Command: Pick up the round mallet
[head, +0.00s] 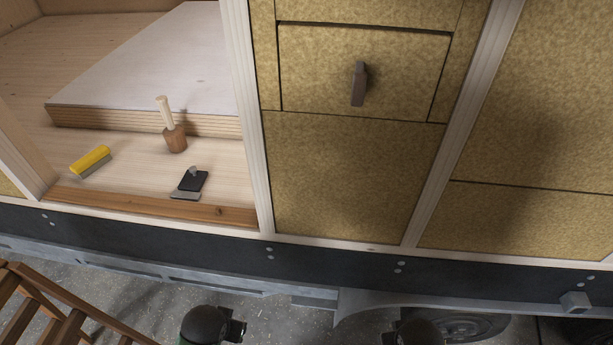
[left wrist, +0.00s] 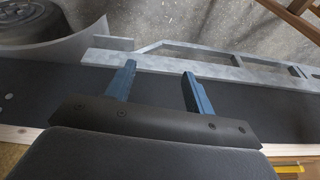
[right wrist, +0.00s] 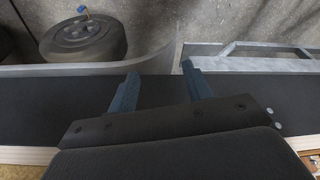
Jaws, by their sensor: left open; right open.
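The round mallet (head: 175,138) stands head down on the light wooden floor of the trailer opening in the head view. Its pale handle (head: 164,110) points up and leans slightly left, close to the front edge of a raised board. My left gripper (left wrist: 158,88) is open and empty in the left wrist view, over the dark trailer side and metal frame. My right gripper (right wrist: 162,88) is open and empty in the right wrist view, also by the trailer side. In the head view both my arms show only at the bottom edge, well below the mallet.
A yellow-handled brush (head: 90,160) lies left of the mallet, and a black scraper-like tool (head: 190,183) lies in front of it. A wooden sill (head: 150,205) edges the opening. A white post (head: 246,110) and cork-like panels (head: 345,180) stand to the right. Wooden steps (head: 45,310) are at lower left.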

